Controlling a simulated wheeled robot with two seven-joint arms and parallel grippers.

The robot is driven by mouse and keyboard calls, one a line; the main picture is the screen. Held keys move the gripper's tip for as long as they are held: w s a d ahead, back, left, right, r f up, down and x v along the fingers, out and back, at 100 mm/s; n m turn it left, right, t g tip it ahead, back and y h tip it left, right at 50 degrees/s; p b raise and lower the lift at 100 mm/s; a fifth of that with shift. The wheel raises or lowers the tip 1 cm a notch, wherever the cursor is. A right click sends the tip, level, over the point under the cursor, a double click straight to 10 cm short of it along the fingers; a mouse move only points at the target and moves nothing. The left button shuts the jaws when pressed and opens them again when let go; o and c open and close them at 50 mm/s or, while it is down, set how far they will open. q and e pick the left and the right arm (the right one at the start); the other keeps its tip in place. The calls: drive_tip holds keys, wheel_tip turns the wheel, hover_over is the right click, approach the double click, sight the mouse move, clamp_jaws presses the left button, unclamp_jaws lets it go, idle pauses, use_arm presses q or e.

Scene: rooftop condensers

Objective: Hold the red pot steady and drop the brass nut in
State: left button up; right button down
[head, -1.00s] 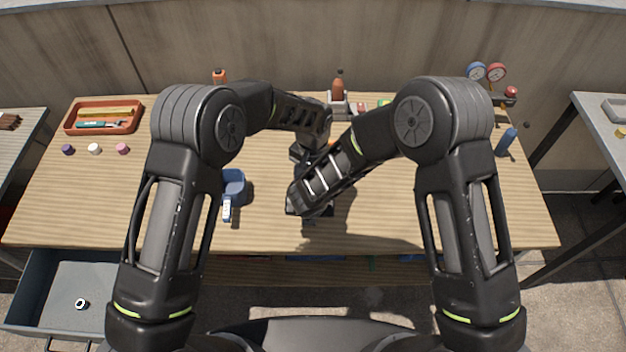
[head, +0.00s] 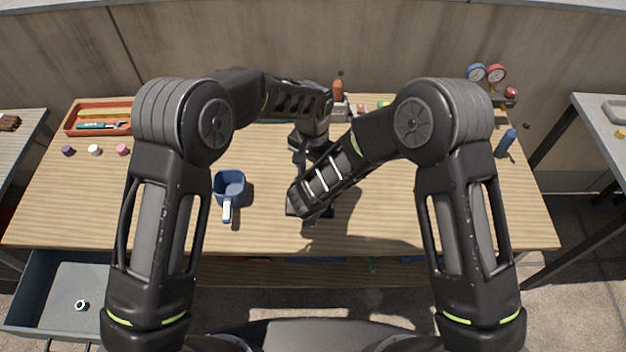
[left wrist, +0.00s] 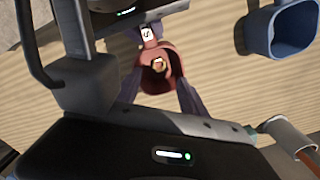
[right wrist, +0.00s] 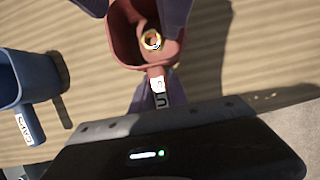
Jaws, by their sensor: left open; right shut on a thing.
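The red pot (right wrist: 118,40) is upright, with its mouth towards both wrist cameras. It also shows in the left wrist view (left wrist: 153,83); my arms hide it in the head view. My right gripper (right wrist: 156,97) is shut on its handle, which bears a white label. The brass nut (right wrist: 151,40) shows inside the pot's mouth, near the handle side; it also shows in the left wrist view (left wrist: 158,63). My left gripper (left wrist: 160,92) is open and empty, its fingers apart on either side of the pot's far end.
A blue pot (head: 230,188) with a labelled handle stands left of my grippers. An open drawer (head: 50,290) at lower left holds another nut (head: 81,305). The bench's right front is clear.

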use_arm(q)
wheel_tip(320, 180, up, 7)
drive_tip(key=shift+r, duration=0.2)
idle(0.6)
use_arm(e)
drive_tip(key=c, duration=1.2)
unclamp_jaws()
drive_tip(key=shift+o, duration=0.3)
drive_tip(key=o, duration=0.4)
drive_tip(key=v, duration=0.9)
